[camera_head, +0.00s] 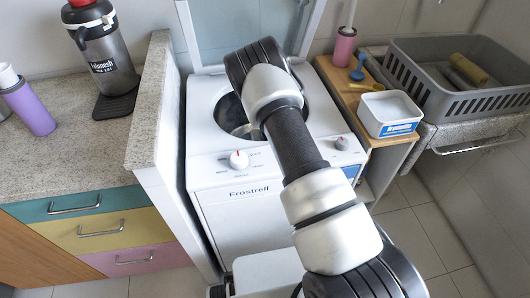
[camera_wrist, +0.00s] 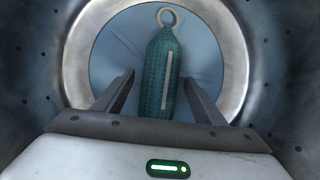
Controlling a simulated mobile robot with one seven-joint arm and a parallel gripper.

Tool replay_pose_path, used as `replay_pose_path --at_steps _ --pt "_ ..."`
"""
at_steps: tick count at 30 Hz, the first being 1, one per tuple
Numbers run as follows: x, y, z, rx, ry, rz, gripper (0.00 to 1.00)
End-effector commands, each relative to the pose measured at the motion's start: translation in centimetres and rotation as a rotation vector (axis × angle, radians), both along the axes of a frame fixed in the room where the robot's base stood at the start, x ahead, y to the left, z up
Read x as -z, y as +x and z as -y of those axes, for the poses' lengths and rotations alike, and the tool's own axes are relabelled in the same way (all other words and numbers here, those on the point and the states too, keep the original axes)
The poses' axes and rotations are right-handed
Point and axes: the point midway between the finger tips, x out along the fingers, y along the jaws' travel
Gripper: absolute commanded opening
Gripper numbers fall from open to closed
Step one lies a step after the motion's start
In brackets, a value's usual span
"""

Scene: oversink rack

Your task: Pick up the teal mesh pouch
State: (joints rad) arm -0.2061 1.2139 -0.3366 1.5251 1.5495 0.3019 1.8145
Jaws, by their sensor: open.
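The teal mesh pouch (camera_wrist: 158,75) shows in the wrist view, long and narrow, with a pale ring at its far end and a light strip along its front. It lies at the bottom of a round metal drum (camera_wrist: 70,60). My gripper (camera_wrist: 166,88) is open, one finger on each side of the pouch in the picture. I cannot tell whether the fingers are at its depth. The pouch's near end is hidden behind the gripper body. In the head view my arm reaches into the opening of the white washer (camera_head: 270,215), and the gripper and pouch are hidden.
The washer's lid (camera_head: 225,30) stands open behind my arm. A speckled counter (camera_head: 60,150) with a raised side wall is on the left, holding a jug (camera_head: 103,60) and a purple bottle (camera_head: 30,108). A white tub (camera_head: 390,113) and a grey crate (camera_head: 440,85) are on the right.

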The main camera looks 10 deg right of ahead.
Motion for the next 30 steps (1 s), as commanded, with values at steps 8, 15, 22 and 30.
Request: replay_pose_path --at_steps 8,15,22,30 --pt "0.42 0.01 -0.01 0.0 0.001 0.0 0.64" --pt "0.41 0.02 0.0 0.0 0.0 0.0 0.64" --pt "0.41 0.01 0.01 0.0 0.0 0.0 0.32" --pt "0.36 0.03 0.0 0.0 0.0 0.001 0.17"
